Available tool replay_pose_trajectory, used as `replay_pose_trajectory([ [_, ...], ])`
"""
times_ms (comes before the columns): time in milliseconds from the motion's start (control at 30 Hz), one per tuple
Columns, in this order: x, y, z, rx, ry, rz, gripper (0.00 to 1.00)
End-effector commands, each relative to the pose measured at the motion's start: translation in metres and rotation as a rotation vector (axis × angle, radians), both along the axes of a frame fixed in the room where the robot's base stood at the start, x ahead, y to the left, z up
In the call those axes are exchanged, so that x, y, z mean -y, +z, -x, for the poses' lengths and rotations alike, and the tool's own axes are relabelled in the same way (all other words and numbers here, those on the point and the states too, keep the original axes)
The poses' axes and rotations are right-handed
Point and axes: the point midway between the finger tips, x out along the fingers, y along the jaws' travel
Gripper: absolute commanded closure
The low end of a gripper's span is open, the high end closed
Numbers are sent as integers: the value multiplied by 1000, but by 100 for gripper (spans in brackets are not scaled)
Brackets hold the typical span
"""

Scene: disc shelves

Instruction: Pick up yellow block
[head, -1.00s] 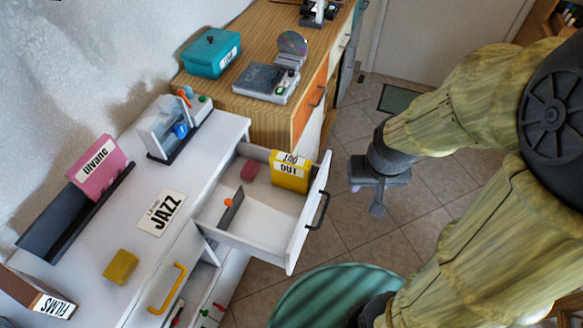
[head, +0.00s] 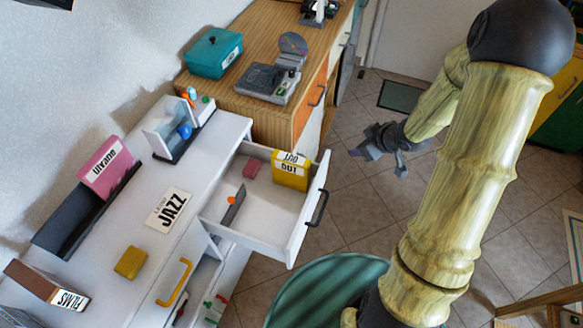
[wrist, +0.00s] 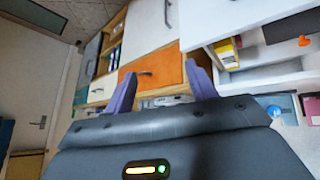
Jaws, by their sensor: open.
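The yellow block (head: 131,262) lies on the white desk top at the lower left in the head view, left of a yellow handle. My gripper (head: 374,147) is in the air over the tiled floor, right of the open drawer and well away from the block. In the wrist view my gripper (wrist: 164,92) shows two purple fingers spread apart with nothing between them. The yellow block on the desk is not clearly seen in the wrist view.
An open white drawer (head: 258,224) juts out, holding a yellow labelled box (head: 290,172) and a small red block (head: 251,168). A JAZZ card (head: 168,210), a pink box (head: 105,167) and a brown FILMS box (head: 46,286) are on the desk. A green round thing (head: 325,285) is near the front.

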Motion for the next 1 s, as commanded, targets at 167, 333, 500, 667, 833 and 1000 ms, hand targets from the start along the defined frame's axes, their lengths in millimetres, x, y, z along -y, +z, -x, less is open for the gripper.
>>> replay_pose_trajectory([
  [167, -18, -18, -1, 59, 239, -181, 44],
  [333, -32, -24, 18, 109, 430, -371, 44],
  [500, -37, -25, 31, 132, 516, -466, 44],
  [667, -37, -26, 33, 134, 524, -472, 44],
  [833, -40, -26, 32, 133, 528, -471, 44],
  [1000, -53, -32, 28, 132, 530, -474, 44],
])
